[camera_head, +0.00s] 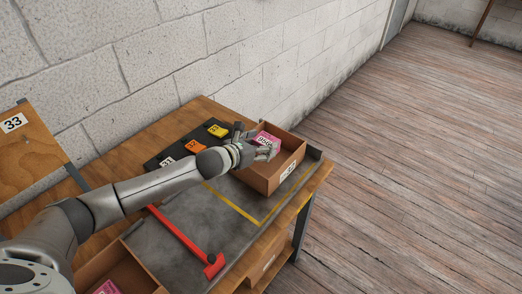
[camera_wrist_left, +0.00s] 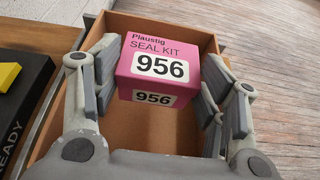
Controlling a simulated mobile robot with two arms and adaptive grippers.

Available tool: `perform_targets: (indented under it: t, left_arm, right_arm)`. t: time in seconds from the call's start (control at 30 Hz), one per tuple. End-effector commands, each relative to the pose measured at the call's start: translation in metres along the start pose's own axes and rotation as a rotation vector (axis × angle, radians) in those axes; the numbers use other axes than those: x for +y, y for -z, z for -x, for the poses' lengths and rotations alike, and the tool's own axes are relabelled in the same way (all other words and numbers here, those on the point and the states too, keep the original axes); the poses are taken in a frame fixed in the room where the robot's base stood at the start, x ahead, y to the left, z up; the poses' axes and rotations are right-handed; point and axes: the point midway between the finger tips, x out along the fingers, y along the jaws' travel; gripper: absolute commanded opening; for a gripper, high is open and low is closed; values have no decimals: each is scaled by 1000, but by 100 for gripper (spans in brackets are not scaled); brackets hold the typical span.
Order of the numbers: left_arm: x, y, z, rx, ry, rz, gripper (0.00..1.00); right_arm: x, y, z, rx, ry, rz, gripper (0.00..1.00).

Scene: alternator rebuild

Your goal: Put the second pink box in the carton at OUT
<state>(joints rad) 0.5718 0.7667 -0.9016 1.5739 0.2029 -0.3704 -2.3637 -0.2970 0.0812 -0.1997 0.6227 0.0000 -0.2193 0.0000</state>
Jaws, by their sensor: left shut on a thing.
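A pink box (camera_wrist_left: 160,66) reads "Plaustig SEAL KIT" and 956. My left gripper (camera_wrist_left: 163,95) is shut on it, with its fingers at the box's two sides. In the head view the left gripper (camera_head: 256,146) and the pink box (camera_head: 267,139) are over the open brown carton (camera_head: 286,177) at the far right end of the bench. The wrist view shows the carton's walls and floor (camera_wrist_left: 110,150) around the box. I cannot tell whether the box touches the floor. Another pink box (camera_head: 107,287) lies in a second brown carton (camera_head: 150,270) at the lower left. My right gripper is not in view.
A black board (camera_head: 178,147) with yellow, orange and white tags lies along the wall. A red bar (camera_head: 183,236) lies across the grey bench top (camera_head: 205,225). A yellow line (camera_head: 232,207) marks the area by the far carton. Open wooden floor lies right.

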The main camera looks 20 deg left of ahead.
Motion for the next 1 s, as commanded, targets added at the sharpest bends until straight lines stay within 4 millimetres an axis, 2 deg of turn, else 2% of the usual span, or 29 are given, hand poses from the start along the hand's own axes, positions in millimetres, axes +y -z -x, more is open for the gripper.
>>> perform_targets:
  t: [0.13,0.23,0.4,1.0]
  left_arm:
    - [3,4,-7,0,-1,2,43]
    - [1,18,-11,4,0,6,43]
    - [2,30,-16,0,1,2,43]
    - [2,41,-21,0,0,-1,43]
  right_arm:
    - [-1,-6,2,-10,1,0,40]
    - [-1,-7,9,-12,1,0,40]
    - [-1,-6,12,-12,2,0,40]
    - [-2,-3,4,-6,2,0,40]
